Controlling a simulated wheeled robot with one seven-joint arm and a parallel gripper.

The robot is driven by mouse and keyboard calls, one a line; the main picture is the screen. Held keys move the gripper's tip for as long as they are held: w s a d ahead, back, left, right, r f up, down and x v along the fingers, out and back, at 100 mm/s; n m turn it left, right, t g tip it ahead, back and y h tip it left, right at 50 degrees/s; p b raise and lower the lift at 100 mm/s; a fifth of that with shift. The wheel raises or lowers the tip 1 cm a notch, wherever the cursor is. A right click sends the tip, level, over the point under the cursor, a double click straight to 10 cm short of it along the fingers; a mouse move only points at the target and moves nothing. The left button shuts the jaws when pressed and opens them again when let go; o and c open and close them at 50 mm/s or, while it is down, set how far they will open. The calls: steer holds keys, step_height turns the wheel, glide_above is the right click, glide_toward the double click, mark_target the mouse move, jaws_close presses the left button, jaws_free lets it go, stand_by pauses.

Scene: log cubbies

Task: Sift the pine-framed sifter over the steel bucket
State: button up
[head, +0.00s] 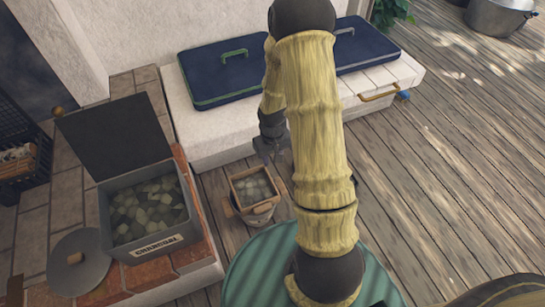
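The pine-framed sifter (240,203) is a small square wooden frame holding several pale grey lumps. It is at the middle of the head view, over the steel bucket (258,218), which stands on the wooden deck and is mostly hidden beneath it. I cannot tell whether the sifter rests on the rim. My gripper (272,156) points down just behind the sifter's back edge, partly hidden by my own arm. It looks apart from the sifter frame. Its fingers are small and dark, and I cannot tell whether they are open or shut.
An open metal box labelled charcoal (151,243), full of grey-green lumps, stands on the brick hearth at left. A round grey lid (92,262) lies beside it. Open deck (440,170) lies to the right.

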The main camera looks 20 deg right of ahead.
mark_target(272, 182)
step_height(272, 182, down, 17)
steer(key=b, duration=0.9)
steer(key=shift+f, duration=0.15)
jaws_close()
steer(key=shift+r+p, duration=1.55)
steer(key=shift+p, duration=0.05)
stand_by(0.8)
